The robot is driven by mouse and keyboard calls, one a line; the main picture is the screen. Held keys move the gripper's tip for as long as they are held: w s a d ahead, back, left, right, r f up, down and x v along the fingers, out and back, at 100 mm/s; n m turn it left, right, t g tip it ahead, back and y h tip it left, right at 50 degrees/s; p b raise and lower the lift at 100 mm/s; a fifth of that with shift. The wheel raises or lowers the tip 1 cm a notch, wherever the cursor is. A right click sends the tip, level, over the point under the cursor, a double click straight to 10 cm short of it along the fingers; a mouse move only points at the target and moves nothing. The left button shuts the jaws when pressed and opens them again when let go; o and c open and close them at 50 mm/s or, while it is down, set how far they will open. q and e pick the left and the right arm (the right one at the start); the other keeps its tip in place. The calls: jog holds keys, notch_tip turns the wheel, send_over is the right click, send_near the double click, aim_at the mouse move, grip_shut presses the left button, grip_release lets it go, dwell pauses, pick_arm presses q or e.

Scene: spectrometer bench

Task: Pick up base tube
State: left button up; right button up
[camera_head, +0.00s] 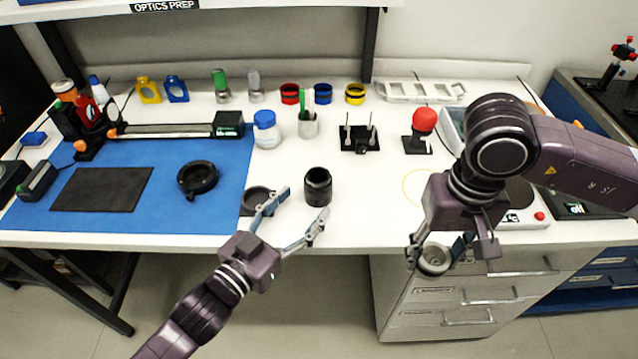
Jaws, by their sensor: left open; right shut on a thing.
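A black ribbed cylinder, which looks like the base tube (318,190), stands upright on the white bench near its front edge. My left gripper (304,204) is open, its fingers spread and pointing up and right toward the cylinder. One fingertip is near the cylinder's lower right side, the other is to its left; I cannot tell whether they touch it. My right gripper (438,254) is shut on a small grey-white round cup-like part (434,260), held in front of the bench's front edge, over the drawers.
A black flat ring (257,197) lies just left of the cylinder, partly behind my left finger. A black ring mount (197,178) and dark pad (102,189) lie on the blue mat (222,215). A pen cup (308,124) and pronged black stand (361,138) are behind.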

aim_at(310, 195)
pick_arm(q)
jog(key=p+x, duration=0.1)
jog(key=x, duration=0.3)
jog(key=shift+w+f, duration=0.1)
jog(key=shift+w, duration=0.05)
pick_arm(e)
jog(key=shift+s+r, duration=0.1)
jog(key=shift+r, duration=0.55)
pick_arm(q)
jog(key=shift+w+d+f, duration=0.15)
jog(key=shift+w+d, duration=0.15)
jog(key=shift+w, duration=0.05)
jog(key=shift+s+a, duration=0.1)
jog(key=shift+c, duration=1.4)
jog(key=c, duration=1.1)
jog(key=shift+o, duration=0.2)
jog(key=shift+s+a+r, duration=0.25)
jog(key=shift+s+r, duration=0.1)
jog(key=shift+r, duration=0.15)
pick_arm(e)
jog(key=shift+f, duration=0.1)
pick_arm(q)
jog(key=s+a+r+b, duration=0.1)
jog(key=s+a+r, duration=0.6)
jog(key=s, duration=0.4)
pick_arm(e)
jog(key=shift+f, duration=0.55)
